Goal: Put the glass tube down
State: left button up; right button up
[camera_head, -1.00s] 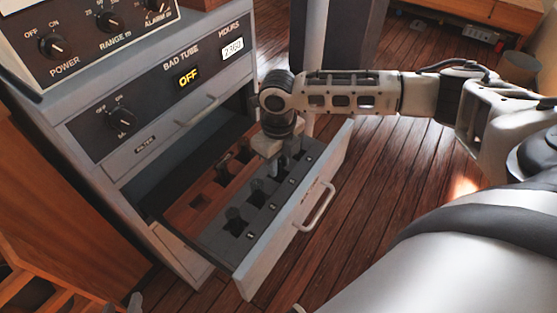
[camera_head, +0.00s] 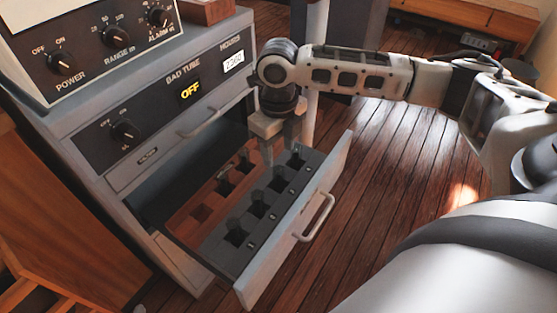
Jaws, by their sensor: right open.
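My right gripper (camera_head: 279,152) is open, its fingers pointing down over the open drawer (camera_head: 293,262). Nothing shows between its fingers. In the drawer, a dark grey rack (camera_head: 216,254) has a row of several square sockets with dark, smoky glass tubes in them. One glass tube (camera_head: 257,205) stands near the middle of the row, and another (camera_head: 276,180) stands just below the fingertips in the picture. A tube (camera_head: 297,160) shows at the far end, right of the fingers. I cannot tell which tube was last held. My left gripper is not in view.
A reddish-brown rack (camera_head: 185,228) beside the grey one has sockets, some holding dark pieces. The cabinet front (camera_head: 110,150) with knobs and an OFF display rises behind the drawer. The drawer handle (camera_head: 318,220) sticks out right. Wooden floor (camera_head: 400,165) is clear there.

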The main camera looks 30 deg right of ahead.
notch_tip(320, 180, up, 4)
jog(key=shift+f, duration=0.1)
dwell(0.5)
